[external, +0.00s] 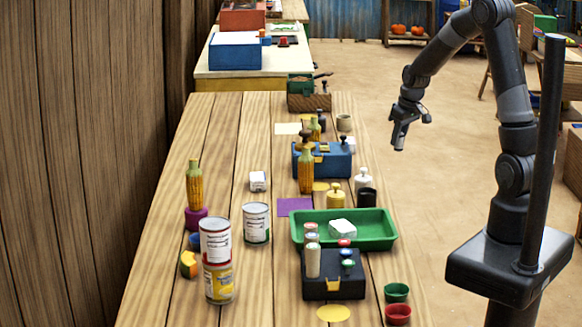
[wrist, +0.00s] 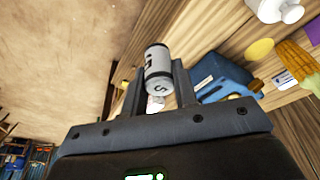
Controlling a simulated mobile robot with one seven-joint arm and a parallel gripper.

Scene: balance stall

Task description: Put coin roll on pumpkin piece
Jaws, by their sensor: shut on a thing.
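My gripper (wrist: 160,90) is shut on the coin roll (wrist: 158,68), a small pale grey cylinder with dark print and a dark mark on its near end. In the external view my gripper (external: 398,146) is raised to the right of the table, over the floor side; the coin roll cannot be made out there. The pumpkin piece (external: 188,264), an orange wedge with a dark green edge, lies at the table's left front, far from my gripper. It is left of the stacked cans and does not show in the wrist view.
Two stacked cans (external: 216,262) stand close right of the pumpkin piece. A purple base (external: 196,218) with a corn cob (external: 194,186) stands behind it. A green tray (external: 375,236), a black box (external: 334,288) and a blue box (external: 335,166) fill the table's middle and right.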

